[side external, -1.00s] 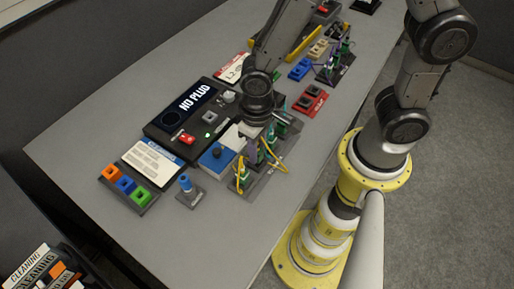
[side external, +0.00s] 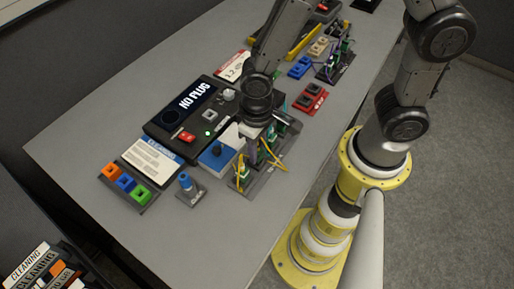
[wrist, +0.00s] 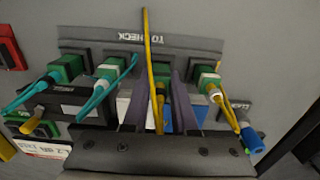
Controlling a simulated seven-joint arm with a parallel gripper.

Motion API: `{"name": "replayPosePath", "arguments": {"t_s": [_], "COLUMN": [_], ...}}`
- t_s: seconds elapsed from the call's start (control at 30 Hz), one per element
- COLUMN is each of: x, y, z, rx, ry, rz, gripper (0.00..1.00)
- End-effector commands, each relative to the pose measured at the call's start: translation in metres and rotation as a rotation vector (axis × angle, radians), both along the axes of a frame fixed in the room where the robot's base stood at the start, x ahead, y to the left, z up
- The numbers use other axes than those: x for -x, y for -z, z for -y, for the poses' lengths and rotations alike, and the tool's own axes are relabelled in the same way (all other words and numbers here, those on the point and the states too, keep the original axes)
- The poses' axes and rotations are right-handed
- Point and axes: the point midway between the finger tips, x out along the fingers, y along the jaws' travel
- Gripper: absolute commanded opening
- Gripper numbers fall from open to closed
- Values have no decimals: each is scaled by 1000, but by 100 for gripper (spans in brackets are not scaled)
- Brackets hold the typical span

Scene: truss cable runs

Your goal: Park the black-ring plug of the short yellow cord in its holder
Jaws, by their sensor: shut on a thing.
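My gripper (wrist: 158,80) is shut on a green plug body (wrist: 160,92) with a yellow cord, at the middle of the dark rack marked TO CHECK (wrist: 185,42). One yellow cord (wrist: 148,35) runs up across the rack in the wrist view. Another green plug with a yellow cord (wrist: 208,78) sits in the rack to the right. The side view shows my gripper (side external: 251,150) low over the rack, with yellow cord loops (side external: 268,155) beside it.
Two green plugs with teal cords (wrist: 67,68) sit left in the rack. A blue-topped post (side external: 186,181) stands near.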

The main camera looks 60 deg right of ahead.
Motion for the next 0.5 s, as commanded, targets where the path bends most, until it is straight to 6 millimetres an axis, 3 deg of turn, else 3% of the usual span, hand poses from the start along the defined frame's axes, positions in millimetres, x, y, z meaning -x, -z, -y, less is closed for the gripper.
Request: {"name": "replayPosePath", "arguments": {"t_s": [0.5], "x": [0], "y": [5], "z": [0], "rx": [0], "ry": [0], "rz": [0], "gripper": [0]}}
